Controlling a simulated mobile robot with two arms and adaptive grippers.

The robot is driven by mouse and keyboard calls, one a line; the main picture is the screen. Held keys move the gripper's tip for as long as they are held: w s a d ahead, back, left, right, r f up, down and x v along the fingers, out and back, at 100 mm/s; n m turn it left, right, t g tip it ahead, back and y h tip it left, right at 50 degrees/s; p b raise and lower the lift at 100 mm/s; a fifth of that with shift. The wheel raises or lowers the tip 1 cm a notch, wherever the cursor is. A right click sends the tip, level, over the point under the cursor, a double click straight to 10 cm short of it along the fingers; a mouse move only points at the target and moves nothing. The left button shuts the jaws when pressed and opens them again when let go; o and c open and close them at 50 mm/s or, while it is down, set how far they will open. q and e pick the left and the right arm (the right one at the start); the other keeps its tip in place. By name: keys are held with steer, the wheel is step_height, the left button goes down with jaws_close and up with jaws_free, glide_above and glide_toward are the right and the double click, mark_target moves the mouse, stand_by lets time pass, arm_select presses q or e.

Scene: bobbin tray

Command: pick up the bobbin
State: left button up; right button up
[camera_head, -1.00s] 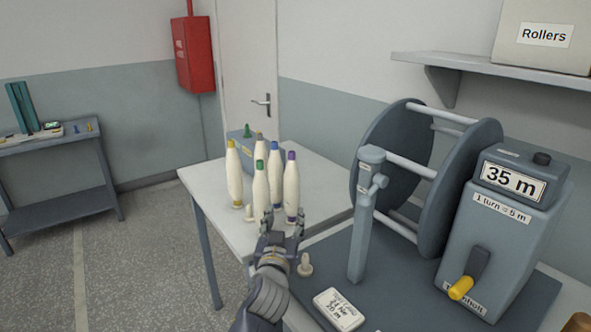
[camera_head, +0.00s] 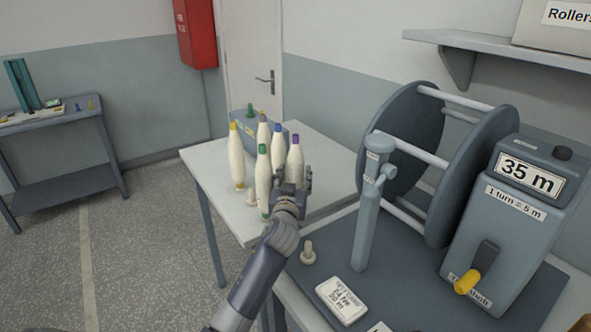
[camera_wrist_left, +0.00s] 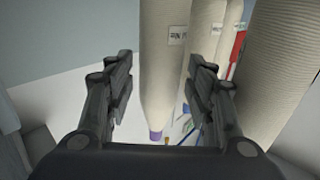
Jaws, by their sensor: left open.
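Several white bobbins with coloured tips stand upright at the back table. The purple-tipped bobbin (camera_head: 295,158) is at the right of the group, with its lower part hidden by my left gripper (camera_head: 293,182). The green-tipped (camera_head: 263,178), yellow-tipped (camera_head: 236,160), blue-tipped (camera_head: 279,150) and brownish-tipped (camera_head: 263,134) bobbins stand to its left. In the left wrist view my left gripper (camera_wrist_left: 160,85) is open. The purple-ended bobbin (camera_wrist_left: 163,60), with a small white label, shows between its two fingers. Other bobbins fill the right side there. My right gripper is out of view.
A large reel (camera_head: 402,130) and a grey box (camera_head: 510,215) reading 35 m stand to the right. A grey box (camera_head: 244,121) sits behind the bobbins.

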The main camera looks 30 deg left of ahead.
arm_select(q)
steer(key=shift+x, duration=1.05)
steer(key=shift+f, duration=0.15)
steer(key=shift+s, duration=0.1)
steer(key=c, duration=0.9)
